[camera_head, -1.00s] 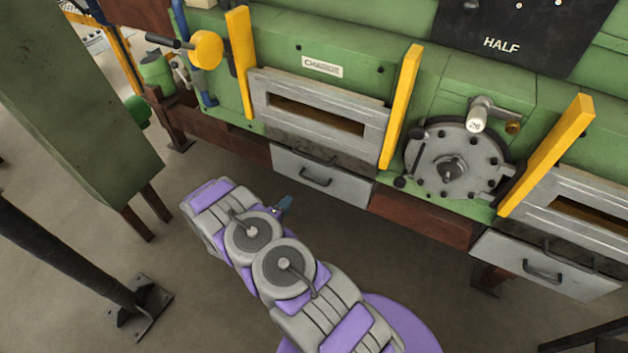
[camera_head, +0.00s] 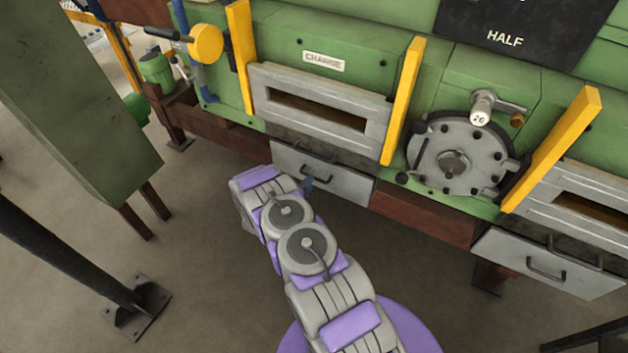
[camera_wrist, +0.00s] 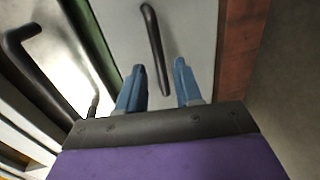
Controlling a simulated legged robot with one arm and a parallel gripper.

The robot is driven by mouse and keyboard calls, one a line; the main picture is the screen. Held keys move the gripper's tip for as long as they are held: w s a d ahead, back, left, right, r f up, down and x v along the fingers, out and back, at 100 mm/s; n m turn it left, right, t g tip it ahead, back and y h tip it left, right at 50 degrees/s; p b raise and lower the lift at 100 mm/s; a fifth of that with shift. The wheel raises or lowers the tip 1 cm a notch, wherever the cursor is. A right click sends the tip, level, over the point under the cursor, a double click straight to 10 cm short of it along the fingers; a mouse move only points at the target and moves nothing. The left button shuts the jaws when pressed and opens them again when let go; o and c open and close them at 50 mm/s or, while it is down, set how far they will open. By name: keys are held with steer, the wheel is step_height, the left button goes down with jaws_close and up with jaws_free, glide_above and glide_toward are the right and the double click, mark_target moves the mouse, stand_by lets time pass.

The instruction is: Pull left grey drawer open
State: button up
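The left grey drawer (camera_head: 346,186) is below the slotted furnace door marked with a small plate, and it looks shut. Its dark bar handle (camera_head: 317,175) is on the drawer front. In the wrist view the drawer front (camera_wrist: 188,30) fills the upper middle, with the handle (camera_wrist: 156,50) running down towards the fingers. My gripper (camera_wrist: 158,85) is open, its two blue fingers apart, with the handle's lower end between or just beyond them. I cannot tell whether they touch it. In the head view my gripper (camera_head: 307,184) is mostly hidden behind my arm, in front of the drawer.
A second grey drawer (camera_head: 545,262) with a handle is at the right. Above the left drawer is the slotted door (camera_head: 318,112) between yellow posts. A green box on legs (camera_head: 75,100) and a dark post (camera_head: 70,255) stand at the left. The floor between is clear.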

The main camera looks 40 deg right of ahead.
steer(key=b+x, duration=0.1)
steer(key=x, duration=0.4)
steer(key=shift+w+d, duration=0.1)
steer(key=shift+d, duration=0.05)
steer(key=shift+c, duration=0.3)
jaws_close()
